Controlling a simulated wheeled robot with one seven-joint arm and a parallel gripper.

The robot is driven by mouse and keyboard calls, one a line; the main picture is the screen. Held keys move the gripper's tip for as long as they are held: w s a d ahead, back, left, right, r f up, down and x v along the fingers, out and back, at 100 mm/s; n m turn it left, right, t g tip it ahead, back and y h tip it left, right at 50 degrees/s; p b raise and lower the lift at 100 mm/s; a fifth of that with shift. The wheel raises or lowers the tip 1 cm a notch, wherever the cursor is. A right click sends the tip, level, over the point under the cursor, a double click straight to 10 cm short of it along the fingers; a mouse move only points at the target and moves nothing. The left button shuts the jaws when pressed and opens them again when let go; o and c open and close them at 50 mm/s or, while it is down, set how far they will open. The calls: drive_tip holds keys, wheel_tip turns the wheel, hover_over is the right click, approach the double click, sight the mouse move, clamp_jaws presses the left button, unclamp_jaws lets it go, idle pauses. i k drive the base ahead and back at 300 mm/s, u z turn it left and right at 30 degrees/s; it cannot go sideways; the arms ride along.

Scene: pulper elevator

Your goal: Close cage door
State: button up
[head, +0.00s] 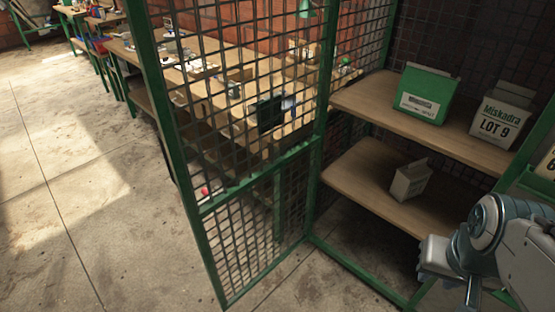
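The cage door (262,177) is a green-framed panel of wire mesh with a rail across its middle. It stands open, swung out to the left from the post at the cage's front. The cage opening is uncovered and its two wooden shelves (380,187) show. A dark rectangular piece (270,113) shows at the door's upper mesh; I cannot tell if it is on the door or behind it. My gripper (437,264) is at the lower right, in front of the cage and apart from the door. Its fingers cannot be made out.
A green box (423,93) and a pale carton marked LOT 9 (500,118) stand on the upper shelf. A small pale box (409,181) is on the lower shelf. A cluttered workbench (215,68) stands behind the door. The concrete floor (85,200) at left is clear.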

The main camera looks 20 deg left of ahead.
sight(267, 113)
drive_tip(key=z, duration=2.55)
drive_tip(key=k, duration=2.9)
drive_tip(key=u, duration=1.7)
drive_tip(key=i, duration=0.5)
drive_tip(key=u, duration=0.1)
